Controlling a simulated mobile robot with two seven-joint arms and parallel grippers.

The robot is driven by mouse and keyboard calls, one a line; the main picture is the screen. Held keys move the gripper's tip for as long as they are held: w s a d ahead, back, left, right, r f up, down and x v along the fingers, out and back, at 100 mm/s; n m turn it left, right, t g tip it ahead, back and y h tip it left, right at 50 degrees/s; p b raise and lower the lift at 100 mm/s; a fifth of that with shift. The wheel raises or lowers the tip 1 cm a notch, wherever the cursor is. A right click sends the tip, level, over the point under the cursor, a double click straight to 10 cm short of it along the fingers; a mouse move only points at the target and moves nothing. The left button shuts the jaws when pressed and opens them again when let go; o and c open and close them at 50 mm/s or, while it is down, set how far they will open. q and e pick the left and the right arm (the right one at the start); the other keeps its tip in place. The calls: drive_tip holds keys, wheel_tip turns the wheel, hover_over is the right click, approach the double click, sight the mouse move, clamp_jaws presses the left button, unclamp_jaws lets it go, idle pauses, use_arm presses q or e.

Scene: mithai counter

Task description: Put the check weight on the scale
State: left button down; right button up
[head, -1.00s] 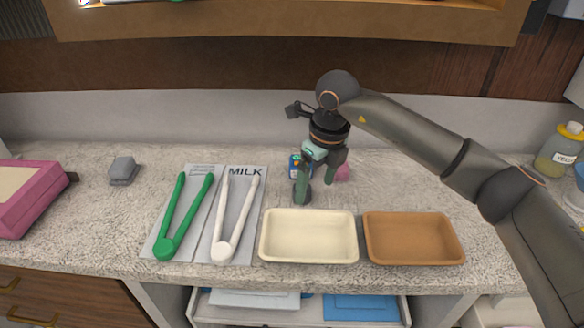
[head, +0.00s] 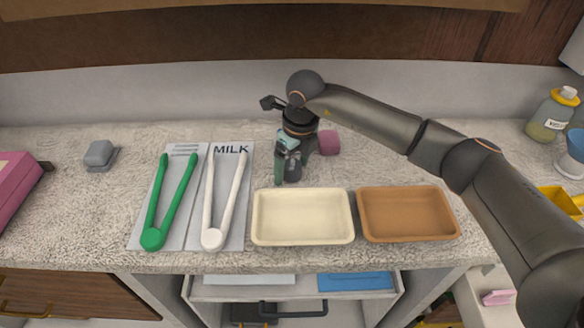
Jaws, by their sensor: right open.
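My right gripper (head: 294,172) is over the counter behind the cream tray, pointing down with its green fingers apart. A small dark cylinder (head: 293,171) shows between or just behind the fingers. It may be the check weight, but the gripper partly hides it and I cannot tell whether the fingers touch it. No object can be clearly made out as the scale. A pink box-shaped thing (head: 14,182), cut off at the left edge, could be part of it. My left gripper is not in view.
A cream tray (head: 302,241) and a brown tray (head: 408,238) stand at the front. Green tongs (head: 153,238) and white tongs (head: 212,238) lie on mats at left. A pink block (head: 329,143) is beside the gripper. A grey object (head: 100,153) stands left on clear counter.

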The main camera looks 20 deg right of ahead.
clamp_jaws()
idle(0.8)
drive_tip(key=shift+w+r, duration=0.1)
